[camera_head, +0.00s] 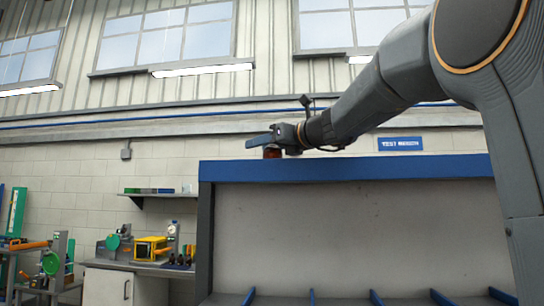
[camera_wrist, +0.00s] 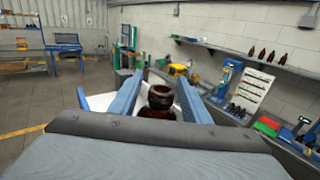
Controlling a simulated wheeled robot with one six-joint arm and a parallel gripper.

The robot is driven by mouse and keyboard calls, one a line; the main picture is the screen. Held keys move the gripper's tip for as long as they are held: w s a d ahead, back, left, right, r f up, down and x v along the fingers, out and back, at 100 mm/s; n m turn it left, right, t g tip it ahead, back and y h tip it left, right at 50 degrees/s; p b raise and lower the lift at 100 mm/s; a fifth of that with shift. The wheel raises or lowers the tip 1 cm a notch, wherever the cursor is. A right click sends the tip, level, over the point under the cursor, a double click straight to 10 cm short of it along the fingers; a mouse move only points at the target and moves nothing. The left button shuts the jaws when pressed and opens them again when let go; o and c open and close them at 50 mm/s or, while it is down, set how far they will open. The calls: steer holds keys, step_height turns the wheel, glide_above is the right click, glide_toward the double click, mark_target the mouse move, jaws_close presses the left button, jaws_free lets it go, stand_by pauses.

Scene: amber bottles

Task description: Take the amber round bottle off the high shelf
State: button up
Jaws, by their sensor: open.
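The amber round bottle (camera_head: 272,153) shows as a small reddish-brown piece at the top edge of the high shelf (camera_head: 340,167), partly hidden by my gripper (camera_head: 262,143). In the wrist view the bottle (camera_wrist: 161,100) stands between the two blue fingers of my gripper (camera_wrist: 160,76), its round mouth toward the camera. The fingers are open, one on each side of it, with a gap visible. The bottle's lower part is hidden behind the gripper body.
A wall shelf (camera_wrist: 225,51) with several dark bottles runs along the right in the wrist view. A workbench (camera_head: 150,267) with a yellow device (camera_head: 151,247) stands left of the shelf in the head view.

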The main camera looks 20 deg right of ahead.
jaws_close()
